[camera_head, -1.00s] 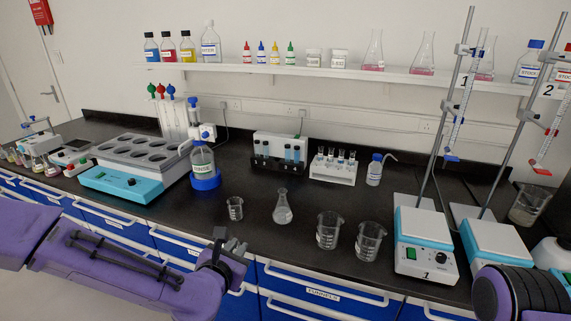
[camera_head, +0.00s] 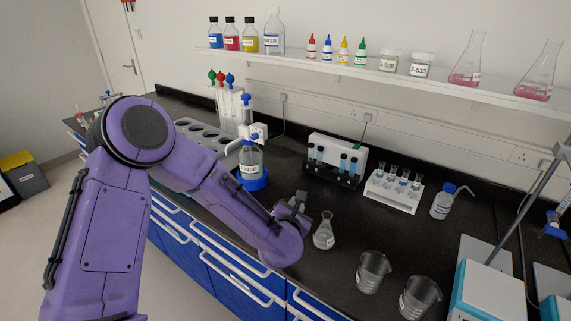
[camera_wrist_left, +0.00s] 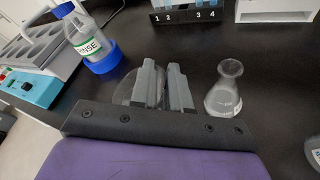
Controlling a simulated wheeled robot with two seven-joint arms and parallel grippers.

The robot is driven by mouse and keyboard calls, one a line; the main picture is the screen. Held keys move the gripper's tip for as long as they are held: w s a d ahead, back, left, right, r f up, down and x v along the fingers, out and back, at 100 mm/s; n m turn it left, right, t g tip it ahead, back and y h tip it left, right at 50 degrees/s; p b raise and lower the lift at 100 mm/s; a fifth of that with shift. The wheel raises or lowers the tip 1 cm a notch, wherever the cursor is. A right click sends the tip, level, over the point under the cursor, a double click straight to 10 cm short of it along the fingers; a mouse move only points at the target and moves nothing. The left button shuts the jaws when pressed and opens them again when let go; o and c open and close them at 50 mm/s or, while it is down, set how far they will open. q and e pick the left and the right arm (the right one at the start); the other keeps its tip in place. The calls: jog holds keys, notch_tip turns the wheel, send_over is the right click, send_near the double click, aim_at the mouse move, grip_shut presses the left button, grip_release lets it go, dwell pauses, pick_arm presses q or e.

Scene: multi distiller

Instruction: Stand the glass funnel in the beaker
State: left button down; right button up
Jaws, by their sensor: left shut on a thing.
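My left gripper (camera_head: 297,203) is low over the bench front, left of the conical flask. In the left wrist view its two grey fingers (camera_wrist_left: 165,88) are shut on a clear glass piece (camera_wrist_left: 128,88), whose rounded edge shows left of the fingers. The fingers hide much of it, and I cannot tell whether it is the funnel or a small beaker. No other funnel is seen. Two empty-looking glass beakers, a left one (camera_head: 373,271) and a right one (camera_head: 420,297), stand upright near the front edge. My right gripper is not in view.
The conical flask (camera_head: 323,232) stands just right of my left gripper and also shows in the wrist view (camera_wrist_left: 224,90). A rinse bottle (camera_head: 251,163) sits in a blue ring behind. Tube racks (camera_head: 393,190) and a wash bottle (camera_head: 442,201) stand farther back.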

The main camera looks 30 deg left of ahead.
pick_arm(q)
jog(key=w+a+r+n+y+p, duration=0.1)
jog(key=w+a+r+y+p, duration=0.2)
jog(key=a+r, duration=0.25)
notch_tip(320, 180, down, 6)
jog(key=b, duration=0.4)
jog(key=shift+w+a+g, duration=0.3)
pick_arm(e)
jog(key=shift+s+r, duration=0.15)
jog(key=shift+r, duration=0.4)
pick_arm(q)
jog(key=shift+s+b, duration=0.1)
jog(key=shift+b, duration=0.2)
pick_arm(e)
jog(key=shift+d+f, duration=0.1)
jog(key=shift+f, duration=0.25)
pick_arm(q)
jog(key=shift+f+b, duration=3.1)
jog(key=shift+f, duration=0.2)
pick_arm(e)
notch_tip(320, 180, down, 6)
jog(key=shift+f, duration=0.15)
pick_arm(q)
jog(key=c, duration=1)
grip_release()
jog(key=shift+c, duration=0.2)
